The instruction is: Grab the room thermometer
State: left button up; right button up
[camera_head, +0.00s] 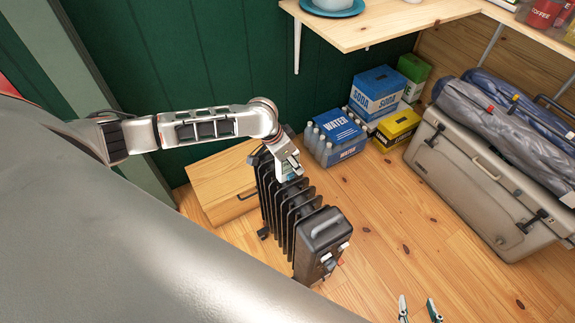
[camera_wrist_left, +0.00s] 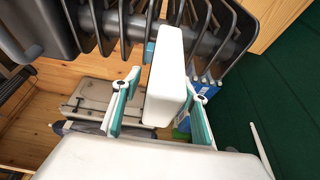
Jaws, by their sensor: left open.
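The room thermometer appears to be the white upright block (camera_wrist_left: 166,80) in the left wrist view. It stands at the fins of a dark oil radiator (camera_head: 318,230), between the two teal-padded fingers of my left gripper (camera_wrist_left: 167,88). The fingers are spread, with a visible gap on the left side; contact on the right side is unclear. In the head view my left gripper (camera_head: 289,168) is over the far part of the radiator and largely covers the block. My right gripper (camera_head: 418,307) shows only its two parted fingertips at the bottom edge, empty over the floor.
A wooden box (camera_head: 222,185) stands behind the radiator. Water bottles (camera_head: 338,140), a soda box (camera_head: 377,92) and a yellow box (camera_head: 398,126) are near the green wall. A grey case (camera_head: 480,180) is at right. A wooden shelf (camera_head: 385,22) overhangs. Floor between is clear.

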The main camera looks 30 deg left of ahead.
pick_arm(q)
grip_shut()
jog(key=shift+r, duration=0.1)
